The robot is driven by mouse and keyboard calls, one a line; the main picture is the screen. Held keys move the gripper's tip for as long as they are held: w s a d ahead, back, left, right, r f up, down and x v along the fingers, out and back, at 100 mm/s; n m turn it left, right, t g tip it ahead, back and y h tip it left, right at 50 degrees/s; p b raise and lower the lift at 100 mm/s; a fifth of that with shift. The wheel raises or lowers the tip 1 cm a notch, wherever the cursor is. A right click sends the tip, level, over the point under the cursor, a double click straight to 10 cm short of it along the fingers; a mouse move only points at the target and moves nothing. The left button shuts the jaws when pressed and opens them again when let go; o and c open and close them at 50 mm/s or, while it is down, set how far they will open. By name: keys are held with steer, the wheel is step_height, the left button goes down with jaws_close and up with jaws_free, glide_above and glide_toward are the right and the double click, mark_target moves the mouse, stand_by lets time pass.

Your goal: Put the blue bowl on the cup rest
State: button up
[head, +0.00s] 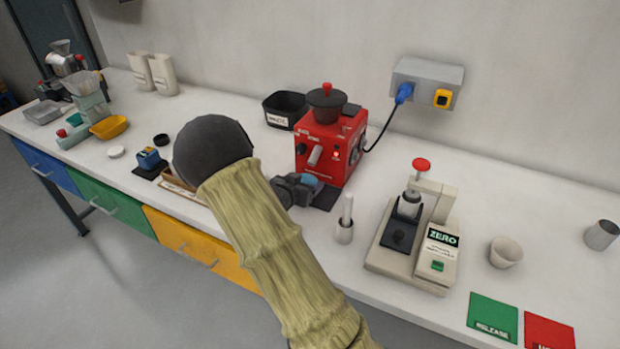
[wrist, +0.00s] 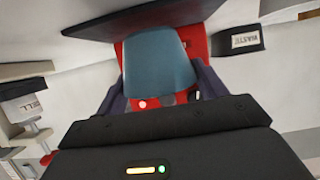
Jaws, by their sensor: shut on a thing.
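My gripper (head: 303,188) is at the front of the red machine (head: 331,150), shut on the blue bowl (head: 309,180). In the wrist view the blue bowl (wrist: 158,62) sits between the two dark fingers, with the red machine behind it. A dark flat plate (head: 326,199) at the foot of the machine looks like the cup rest. It also shows at the top of the wrist view (wrist: 130,20). The bowl is close to this plate; whether they touch I cannot tell. My gripper hides part of the bowl and plate.
A black waste bin (head: 285,108) stands behind the machine to the left. A pot with a white-handled tool (head: 344,225) and a scale-like device (head: 410,240) stand to the right. A blue-plugged cable (head: 385,120) runs from the machine to the wall box.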

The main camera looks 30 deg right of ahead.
mark_target(309, 179)
steer(key=w+d, duration=0.2)
steer(key=d, duration=0.1)
steer(key=shift+w+d+p, duration=0.2)
steer(key=shift+w+p, duration=0.05)
steer(key=shift+p, duration=0.1)
steer(key=shift+s+f, duration=0.1)
steer(key=shift+f, duration=0.55)
steer(key=shift+a+f, duration=0.1)
steer(key=shift+a, duration=0.05)
steer(key=shift+f, duration=0.2)
steer(key=o, duration=1)
steer(key=shift+r, duration=0.1)
steer(key=shift+o, duration=0.2)
